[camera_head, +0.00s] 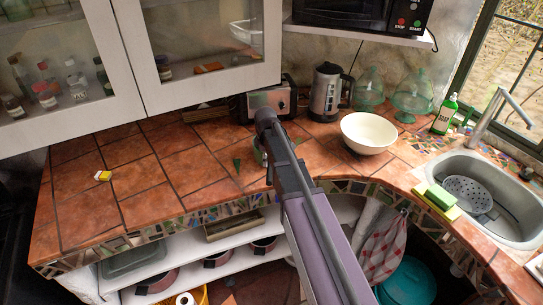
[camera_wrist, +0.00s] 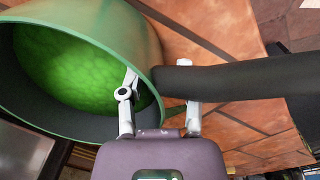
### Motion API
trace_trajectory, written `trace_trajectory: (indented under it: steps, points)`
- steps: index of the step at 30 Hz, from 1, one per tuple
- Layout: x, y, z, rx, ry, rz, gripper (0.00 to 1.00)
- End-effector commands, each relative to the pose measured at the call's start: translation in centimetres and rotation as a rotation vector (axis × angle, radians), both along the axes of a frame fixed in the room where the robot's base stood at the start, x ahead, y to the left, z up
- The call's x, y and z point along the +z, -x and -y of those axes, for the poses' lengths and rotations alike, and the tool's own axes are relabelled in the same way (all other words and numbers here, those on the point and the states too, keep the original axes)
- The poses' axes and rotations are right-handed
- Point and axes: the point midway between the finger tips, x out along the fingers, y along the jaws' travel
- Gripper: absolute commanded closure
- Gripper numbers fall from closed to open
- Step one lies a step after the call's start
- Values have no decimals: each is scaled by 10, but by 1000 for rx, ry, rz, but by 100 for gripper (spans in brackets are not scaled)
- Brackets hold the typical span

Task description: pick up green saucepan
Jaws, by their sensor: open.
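The green saucepan (camera_wrist: 70,60) fills the upper left of the wrist view, with its bright green inside showing. Its dark handle (camera_wrist: 250,82) runs to the right edge. My gripper (camera_wrist: 163,90) is open at the pan's rim near the handle root. I cannot tell whether either finger touches. In the head view, my arm hides most of the saucepan; only a small green part (camera_head: 258,152) shows beside it.
A toaster (camera_head: 268,101), a kettle (camera_head: 327,92) and a white bowl (camera_head: 368,132) stand behind and right of my arm. Glass-fronted cabinets (camera_head: 205,45) hang above the counter. The tiled counter (camera_head: 140,185) is mostly clear at left. A sink (camera_head: 510,205) is at right.

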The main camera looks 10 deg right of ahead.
Motion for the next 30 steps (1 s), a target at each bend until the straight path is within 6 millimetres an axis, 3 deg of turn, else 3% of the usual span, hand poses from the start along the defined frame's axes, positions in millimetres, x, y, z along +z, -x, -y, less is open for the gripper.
trace_trajectory:
  steps: [1,3,4,30]
  points:
    - [0,0,0,0,0,0,74]
    - [0,0,0,0,0,0,94]
    - [0,0,0,0,0,0,100]
    - [10,0,0,0,1,1,100]
